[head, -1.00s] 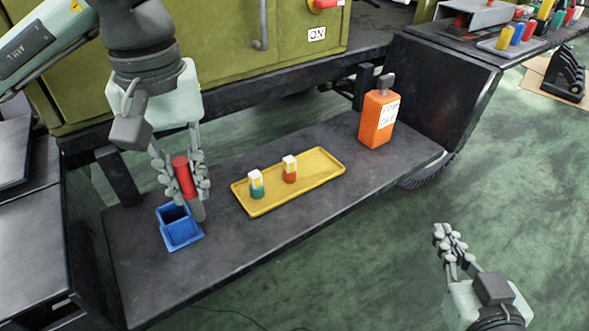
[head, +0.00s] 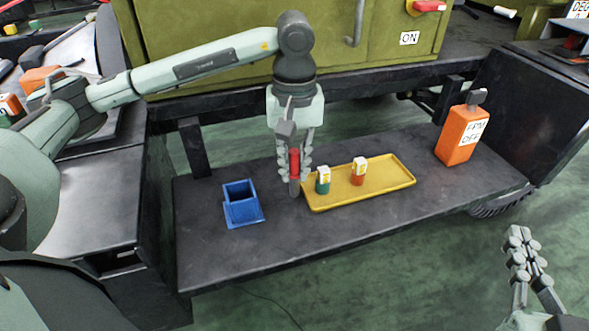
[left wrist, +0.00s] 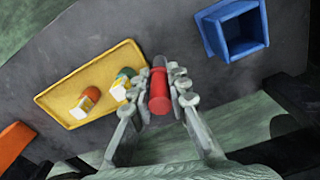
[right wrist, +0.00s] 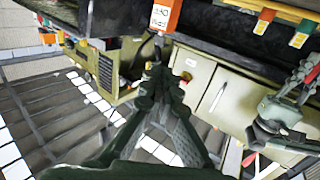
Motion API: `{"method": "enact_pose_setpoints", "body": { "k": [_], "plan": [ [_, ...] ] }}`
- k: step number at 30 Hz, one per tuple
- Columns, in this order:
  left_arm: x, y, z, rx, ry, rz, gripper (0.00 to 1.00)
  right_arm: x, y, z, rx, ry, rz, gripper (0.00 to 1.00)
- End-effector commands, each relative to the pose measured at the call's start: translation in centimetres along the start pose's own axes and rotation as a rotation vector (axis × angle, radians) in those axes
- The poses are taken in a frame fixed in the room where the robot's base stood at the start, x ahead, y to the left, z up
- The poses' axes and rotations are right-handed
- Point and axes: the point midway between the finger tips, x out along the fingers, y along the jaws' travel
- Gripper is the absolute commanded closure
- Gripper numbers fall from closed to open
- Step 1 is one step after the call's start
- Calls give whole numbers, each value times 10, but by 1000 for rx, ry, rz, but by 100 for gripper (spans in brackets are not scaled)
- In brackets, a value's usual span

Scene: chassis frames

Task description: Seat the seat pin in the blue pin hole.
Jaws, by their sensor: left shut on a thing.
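The red seat pin with a grey lower end (head: 294,163) is held upright in my left gripper (head: 294,172), which is shut on it. In the head view it shows between the blue pin hole and the yellow tray, apart from the blue piece. The left wrist view shows the red pin (left wrist: 159,92) between the fingertips (left wrist: 160,90). The blue pin hole (head: 243,210) is a square, open-topped socket on a flat base on the dark bench, left of the pin; it also shows in the left wrist view (left wrist: 234,32). My right gripper (head: 524,248) is shut and empty, away from the bench.
A yellow tray (head: 395,181) holds a green-and-white piece (head: 323,181) and an orange-and-white piece (head: 359,172). An orange bottle (head: 460,137) stands at the bench's right end. The bench front (head: 300,238) is clear. A green cabinet (head: 240,60) stands behind.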

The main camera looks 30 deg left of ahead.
Motion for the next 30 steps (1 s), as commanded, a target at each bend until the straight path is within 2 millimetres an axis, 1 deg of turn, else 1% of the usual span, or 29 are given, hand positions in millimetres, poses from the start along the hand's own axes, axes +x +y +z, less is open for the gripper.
{"method": "enact_pose_setpoints", "body": {
  "k": [1, 3, 10, 27, 28, 30],
  "plan": [
    [7, 0, 0, -1, 1, 0, 100, 0, -1, -2, 2, 13, -2, 100],
    [9, 0, 0, -1, 1, 1, 100, 0, -2, -4, 3, 20, -3, 100],
    [9, 0, 0, 0, 2, 2, 100, 0, -2, -4, 3, 22, -3, 100],
    [11, 0, 0, 0, 2, 2, 100, -1, -7, -20, 12, 101, -15, 100],
    [11, 0, 0, 0, 1, 2, 80, -1, -7, -22, 13, 106, -15, 100],
    [11, 0, 0, 0, 1, 2, 72, -1, -8, -22, 13, 107, -16, 100]
  ]
}}
